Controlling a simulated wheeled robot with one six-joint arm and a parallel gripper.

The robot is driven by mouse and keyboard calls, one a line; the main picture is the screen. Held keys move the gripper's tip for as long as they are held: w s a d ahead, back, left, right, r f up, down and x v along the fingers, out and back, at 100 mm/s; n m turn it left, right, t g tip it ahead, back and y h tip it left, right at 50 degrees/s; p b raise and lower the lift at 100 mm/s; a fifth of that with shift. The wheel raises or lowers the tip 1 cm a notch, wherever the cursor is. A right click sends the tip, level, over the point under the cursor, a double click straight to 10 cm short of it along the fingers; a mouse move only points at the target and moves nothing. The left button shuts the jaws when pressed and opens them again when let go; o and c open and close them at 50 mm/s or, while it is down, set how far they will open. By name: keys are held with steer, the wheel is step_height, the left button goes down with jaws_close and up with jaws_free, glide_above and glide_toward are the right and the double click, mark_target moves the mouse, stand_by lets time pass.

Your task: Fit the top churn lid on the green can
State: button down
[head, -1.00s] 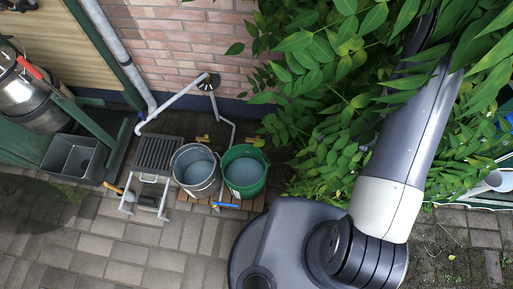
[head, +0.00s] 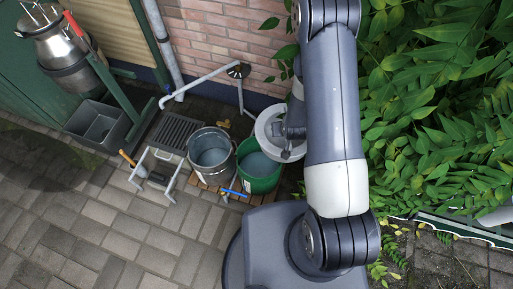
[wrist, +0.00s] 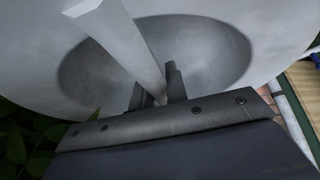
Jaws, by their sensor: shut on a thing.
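My gripper (wrist: 158,98) is shut on the bar handle of a pale grey lid, and the lid's wide dished face (wrist: 215,50) fills the wrist view. In the head view the lid (head: 264,128) shows as a light disc at the brick wall, partly behind my arm. It overlaps the back right of a green bucket (head: 259,184) in the picture; I cannot tell its height above it. The green bucket is open, with a grey-blue surface inside. No other green can is clear to see.
A metal bucket (head: 210,160) stands left of the green one on a wooden slatted stand (head: 215,192). A steel churn (head: 62,52), a grey sink (head: 98,123) and a drain grate (head: 178,131) are at the left. Leafy plants (head: 440,110) crowd the right.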

steer(key=w+a+f+b, duration=0.2)
steer(key=a+f+b, duration=0.2)
steer(key=f+b, duration=0.5)
steer(key=w+a+f+n+b, duration=0.1)
steer(key=w+a+f+b, duration=0.2)
steer(key=f+b, duration=0.6)
steer(key=shift+w+a+f+y+b, duration=0.2)
steer(key=shift+w+a+y+b, duration=0.15)
steer(key=shift+a+b, duration=0.7)
steer(key=shift+d+f+b, duration=0.15)
steer(key=shift+d+b, duration=0.05)
steer(key=shift+b, duration=0.15)
steer(key=shift+f+b, duration=1.8)
steer(key=shift+f, duration=0.25)
steer(key=shift+s+f, duration=0.1)
steer(key=shift+f, duration=0.1)
steer(key=shift+f+b, duration=0.25)
steer(key=shift+b, duration=0.2)
steer(key=shift+f, duration=0.15)
steer(key=shift+f+b, duration=0.35)
steer(key=shift+b, duration=0.15)
steer(key=shift+f+b, duration=0.35)
steer(key=shift+f, duration=0.05)
